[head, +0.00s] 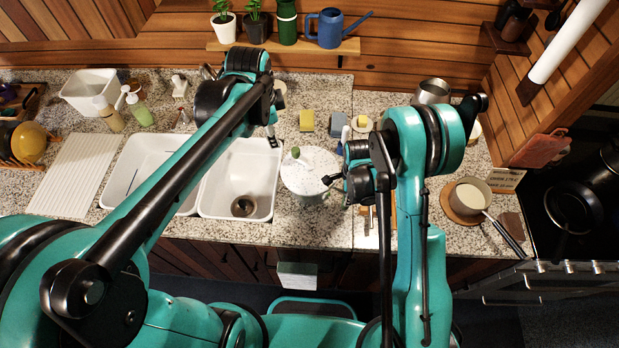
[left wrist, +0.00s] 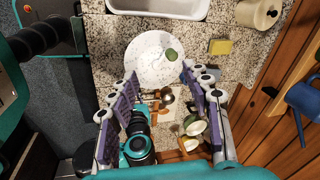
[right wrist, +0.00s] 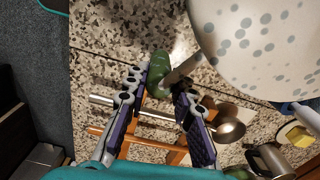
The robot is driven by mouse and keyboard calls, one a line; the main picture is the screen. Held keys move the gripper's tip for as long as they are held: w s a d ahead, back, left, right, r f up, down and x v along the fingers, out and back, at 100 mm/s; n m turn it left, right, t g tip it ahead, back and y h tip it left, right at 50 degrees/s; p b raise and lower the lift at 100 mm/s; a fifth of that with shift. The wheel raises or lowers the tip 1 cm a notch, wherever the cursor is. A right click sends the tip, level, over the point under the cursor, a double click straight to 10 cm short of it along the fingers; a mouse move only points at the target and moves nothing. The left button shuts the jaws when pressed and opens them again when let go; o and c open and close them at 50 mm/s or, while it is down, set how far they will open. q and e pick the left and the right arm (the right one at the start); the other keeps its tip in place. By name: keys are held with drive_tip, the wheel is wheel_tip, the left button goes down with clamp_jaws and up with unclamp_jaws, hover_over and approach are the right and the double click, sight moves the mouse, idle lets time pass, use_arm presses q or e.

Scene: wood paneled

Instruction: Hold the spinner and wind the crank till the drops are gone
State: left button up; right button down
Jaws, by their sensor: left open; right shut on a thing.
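The spinner (head: 311,172) has a round white top with grey drops and stands on the counter right of the sink; it also shows in the left wrist view (left wrist: 152,66) and the right wrist view (right wrist: 265,45). A green crank knob (head: 295,152) sits on its top, also in the left wrist view (left wrist: 171,55). My left gripper (head: 272,138) is open and empty, above and just left of the knob. My right gripper (head: 330,181) is shut on the spinner's green side handle (right wrist: 158,72), which joins the body by a pale rod.
A white double sink (head: 237,206) lies left of the spinner. Yellow (head: 307,120) and blue-grey (head: 338,123) sponges lie behind it. Utensils lie on the counter under my right gripper. A saucepan (head: 468,197) stands at right, and a shelf with plants and a blue watering can (head: 328,28) is behind.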

sight(296, 149)
use_arm(q)
drive_tip(key=w+d+f+m+g, duration=0.3)
drive_tip(key=w+d+f+m, duration=0.1)
drive_tip(key=w+f+m, duration=0.45)
drive_tip(key=shift+m, duration=0.55)
drive_tip(key=f, duration=1.2)
drive_tip(key=shift+w+d+f, duration=0.15)
drive_tip(key=shift+w+d, duration=0.05)
drive_tip(key=shift+w, duration=0.1)
clamp_jaws()
